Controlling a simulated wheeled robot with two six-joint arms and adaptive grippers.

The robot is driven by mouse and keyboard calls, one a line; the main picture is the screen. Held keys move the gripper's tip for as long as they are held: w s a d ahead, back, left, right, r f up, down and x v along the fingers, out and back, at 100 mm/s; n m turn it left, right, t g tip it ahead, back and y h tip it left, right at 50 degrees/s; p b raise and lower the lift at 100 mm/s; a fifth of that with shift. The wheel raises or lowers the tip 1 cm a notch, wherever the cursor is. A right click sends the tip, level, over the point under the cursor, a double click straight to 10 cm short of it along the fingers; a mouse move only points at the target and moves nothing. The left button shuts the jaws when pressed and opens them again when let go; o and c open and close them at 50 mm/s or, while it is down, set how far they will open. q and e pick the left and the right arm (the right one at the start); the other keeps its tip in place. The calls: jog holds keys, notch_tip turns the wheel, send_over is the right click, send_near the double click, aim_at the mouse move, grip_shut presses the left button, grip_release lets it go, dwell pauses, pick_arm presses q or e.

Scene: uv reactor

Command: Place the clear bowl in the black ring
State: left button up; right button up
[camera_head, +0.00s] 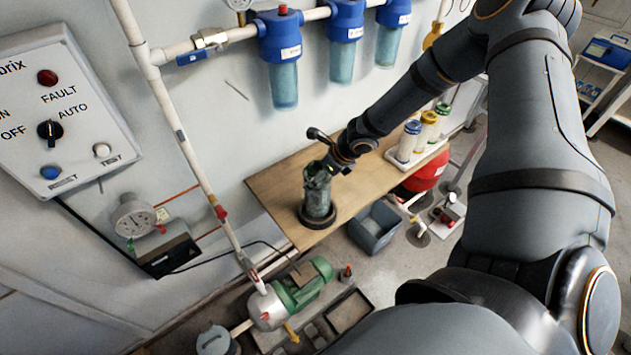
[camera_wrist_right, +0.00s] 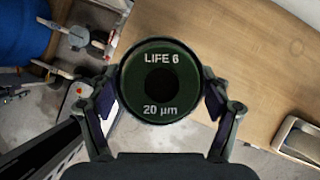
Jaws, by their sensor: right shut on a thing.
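The clear bowl (camera_head: 317,198), greenish and upright, is at the front left end of the wooden bench. Its lower end meets the black ring (camera_head: 304,221) on the bench; I cannot tell whether it rests in the ring or hovers just above. My right gripper (camera_head: 322,170) is at the bowl's upper part and shut on it. In the right wrist view my right gripper's fingers (camera_wrist_right: 162,103) flank the bowl's round dark rim (camera_wrist_right: 123,82). The ring is hidden there. My left gripper is out of view.
The wooden bench (camera_head: 275,188) carries a white rack (camera_head: 430,152) of capped cartridges to the right. A grey bin (camera_head: 374,228) stands on the floor before it. Blue-topped filter housings (camera_head: 283,60) hang on the wall above. A green pump (camera_head: 297,285) is below.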

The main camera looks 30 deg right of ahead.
jog(key=f+b, duration=0.3)
jog(key=f, duration=0.1)
jog(key=shift+w+d, duration=0.15)
jog(key=shift+w, duration=0.1)
jog(key=o, duration=1.8)
